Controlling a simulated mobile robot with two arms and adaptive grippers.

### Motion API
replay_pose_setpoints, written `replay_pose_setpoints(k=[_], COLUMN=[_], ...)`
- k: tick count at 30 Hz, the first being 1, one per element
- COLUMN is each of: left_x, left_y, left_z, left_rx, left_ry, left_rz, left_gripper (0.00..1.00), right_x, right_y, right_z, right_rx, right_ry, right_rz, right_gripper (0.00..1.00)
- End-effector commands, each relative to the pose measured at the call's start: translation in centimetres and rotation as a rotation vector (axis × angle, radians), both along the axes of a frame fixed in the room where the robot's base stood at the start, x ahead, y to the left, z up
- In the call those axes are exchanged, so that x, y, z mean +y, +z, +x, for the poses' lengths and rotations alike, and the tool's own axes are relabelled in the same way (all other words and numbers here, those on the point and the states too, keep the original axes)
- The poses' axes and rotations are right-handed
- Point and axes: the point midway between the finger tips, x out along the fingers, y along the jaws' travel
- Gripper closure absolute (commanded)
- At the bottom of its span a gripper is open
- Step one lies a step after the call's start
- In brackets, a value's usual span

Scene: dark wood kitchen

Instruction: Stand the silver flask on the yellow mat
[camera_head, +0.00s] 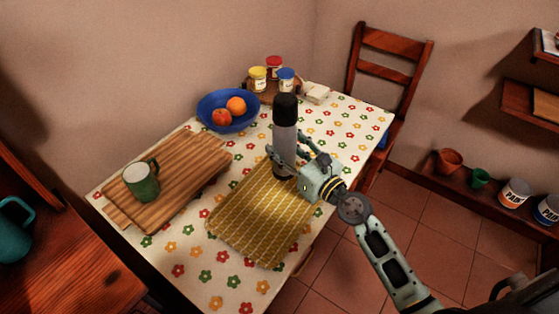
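The silver flask (285,127) with a black cap is upright at the far end of the yellow mat (255,220). Its base is partly hidden by my gripper, and I cannot tell whether it touches the mat or hangs just above it. My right gripper (282,160) comes in from the lower right, with its fingers closed around the lower part of the flask. My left gripper is not in view.
Left of the mat, a green mug (141,182) stands on a wooden board (188,167). Behind are a blue bowl (213,126) of fruit and several jars on a tray (265,99). A chair (388,75) stands at the back right. The mat's near part is bare.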

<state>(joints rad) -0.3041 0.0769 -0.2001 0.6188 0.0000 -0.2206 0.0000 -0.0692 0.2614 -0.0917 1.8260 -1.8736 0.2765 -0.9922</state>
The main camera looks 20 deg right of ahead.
Motion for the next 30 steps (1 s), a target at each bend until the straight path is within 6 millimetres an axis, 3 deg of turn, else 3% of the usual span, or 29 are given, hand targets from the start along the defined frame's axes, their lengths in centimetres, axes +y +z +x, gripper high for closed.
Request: replay_pose_setpoints(k=[8, 15, 28, 29, 30], left_x=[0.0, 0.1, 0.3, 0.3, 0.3], left_y=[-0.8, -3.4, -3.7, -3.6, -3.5], left_z=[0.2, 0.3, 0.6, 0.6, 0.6], left_rx=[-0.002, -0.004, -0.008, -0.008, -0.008], left_ry=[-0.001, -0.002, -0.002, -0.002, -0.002], left_rz=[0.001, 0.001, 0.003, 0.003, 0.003], left_gripper=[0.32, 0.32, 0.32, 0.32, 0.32], right_x=[1.2, 1.1, 1.1, 1.1, 1.1], right_y=[-1.4, -4.6, -5.0, -5.2, -5.1], right_z=[0.7, 0.7, 0.7, 0.6, 0.6], right_rx=[-0.004, -0.003, -0.003, 0.001, 0.001], right_ry=[-0.001, 0.000, -0.001, 0.000, 0.000], right_rz=[-0.001, -0.001, 0.000, -0.001, -0.001], right_gripper=[0.98, 0.98, 0.98, 0.53, 0.49])
